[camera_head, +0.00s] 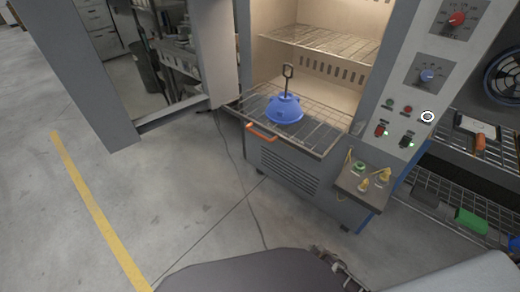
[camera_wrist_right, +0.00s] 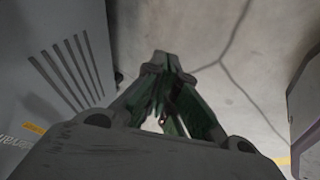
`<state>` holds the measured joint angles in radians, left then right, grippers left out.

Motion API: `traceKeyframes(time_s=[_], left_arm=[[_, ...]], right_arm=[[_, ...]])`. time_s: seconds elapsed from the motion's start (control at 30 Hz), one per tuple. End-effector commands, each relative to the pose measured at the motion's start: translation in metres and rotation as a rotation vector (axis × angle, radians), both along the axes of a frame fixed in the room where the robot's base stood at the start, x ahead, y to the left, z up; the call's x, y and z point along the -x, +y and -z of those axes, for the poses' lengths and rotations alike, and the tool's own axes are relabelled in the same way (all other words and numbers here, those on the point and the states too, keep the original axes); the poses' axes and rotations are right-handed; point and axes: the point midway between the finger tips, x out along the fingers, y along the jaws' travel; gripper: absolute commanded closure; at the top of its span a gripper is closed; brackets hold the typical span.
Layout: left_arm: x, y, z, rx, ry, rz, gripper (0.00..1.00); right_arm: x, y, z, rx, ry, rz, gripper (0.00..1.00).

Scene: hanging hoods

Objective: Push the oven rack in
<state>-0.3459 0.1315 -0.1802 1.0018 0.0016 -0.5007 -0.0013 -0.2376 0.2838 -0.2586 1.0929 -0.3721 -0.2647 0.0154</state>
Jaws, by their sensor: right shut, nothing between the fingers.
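The lower oven rack (camera_head: 318,135) is a wire shelf sticking out of the open oven front in the head view. An orange handle (camera_head: 262,131) is on its front edge. A blue dome (camera_head: 284,109) with an upright dark loop handle sits on the rack. My right gripper (camera_wrist_right: 166,62) is shut and empty in the right wrist view, over the floor beside the oven's slotted lower panel (camera_wrist_right: 72,70). The rack does not show in that view. My left gripper is not in view.
The grey oven door (camera_head: 88,72) stands open at the left. An upper rack (camera_head: 325,42) is inside the oven. A small ledge with yellow and green fittings (camera_head: 361,183) juts out at the lower right. Shelving (camera_head: 470,202) stands at the right. Floor in front is clear.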

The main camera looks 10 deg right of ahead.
Motion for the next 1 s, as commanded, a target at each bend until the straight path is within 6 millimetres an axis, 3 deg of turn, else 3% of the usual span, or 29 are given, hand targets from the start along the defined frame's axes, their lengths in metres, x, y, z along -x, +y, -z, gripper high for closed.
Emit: traceKeyframes(time_s=[0.03,0.2,0.5,0.73,1.0], left_arm=[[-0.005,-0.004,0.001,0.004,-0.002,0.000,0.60],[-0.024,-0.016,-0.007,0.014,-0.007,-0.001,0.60],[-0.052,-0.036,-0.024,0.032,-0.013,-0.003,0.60],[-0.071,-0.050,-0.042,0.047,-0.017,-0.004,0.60],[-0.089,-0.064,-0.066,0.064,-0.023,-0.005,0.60]], right_arm=[[-0.022,0.001,-0.012,0.024,-0.045,-0.043,1.00],[-0.086,0.011,-0.063,0.112,-0.191,-0.189,1.00],[-0.169,0.048,-0.166,0.277,-0.446,-0.430,1.00],[-0.206,0.088,-0.250,0.412,-0.643,-0.601,1.00],[-0.217,0.143,-0.348,0.578,-0.875,-0.781,1.00]])
